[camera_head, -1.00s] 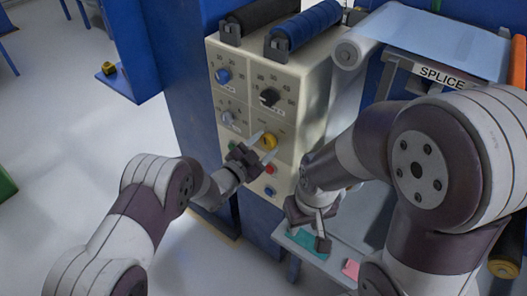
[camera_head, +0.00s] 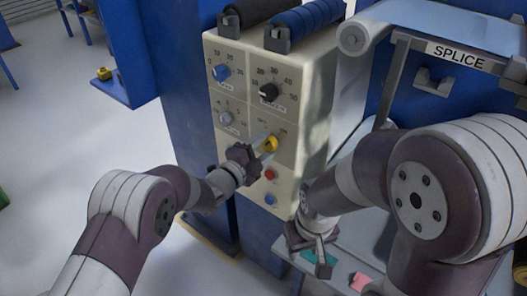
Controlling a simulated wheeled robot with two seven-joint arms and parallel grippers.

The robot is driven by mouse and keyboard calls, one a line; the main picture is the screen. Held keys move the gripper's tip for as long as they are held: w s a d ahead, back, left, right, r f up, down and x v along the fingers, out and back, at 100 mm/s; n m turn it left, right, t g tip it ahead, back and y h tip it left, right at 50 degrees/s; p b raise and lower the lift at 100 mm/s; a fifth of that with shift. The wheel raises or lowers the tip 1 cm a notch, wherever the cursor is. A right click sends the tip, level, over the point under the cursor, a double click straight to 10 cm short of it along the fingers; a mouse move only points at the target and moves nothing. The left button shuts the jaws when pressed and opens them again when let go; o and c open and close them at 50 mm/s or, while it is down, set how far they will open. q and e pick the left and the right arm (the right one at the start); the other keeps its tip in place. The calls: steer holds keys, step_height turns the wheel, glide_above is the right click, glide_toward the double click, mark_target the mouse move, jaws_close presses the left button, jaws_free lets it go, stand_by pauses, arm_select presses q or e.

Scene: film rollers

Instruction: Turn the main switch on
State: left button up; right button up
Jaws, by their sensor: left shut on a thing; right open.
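The cream control panel (camera_head: 290,105) faces me at centre. Its yellow knob (camera_head: 271,144) is the likely main switch; its small labels are too blurred to read. My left gripper (camera_head: 263,143) reaches in from the lower left and is shut on the yellow knob, partly covering it. My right gripper (camera_head: 320,260) hangs open and empty, low and right of the panel, over the shelf with the teal piece (camera_head: 318,258).
A blue knob (camera_head: 222,72), black knob (camera_head: 268,92) and grey knob (camera_head: 226,118) sit above the yellow one. A red button (camera_head: 270,174) and a blue button (camera_head: 270,199) lie below. The splice table (camera_head: 460,57) and pink piece (camera_head: 361,281) are at right.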

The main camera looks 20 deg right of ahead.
arm_select(q)
steer(key=shift+f, duration=0.1)
stand_by(0.3)
steer(key=o, duration=1.1)
steer(key=shift+c, duration=0.2)
steer(key=v, duration=1.2)
steer(key=shift+s+a, duration=0.3)
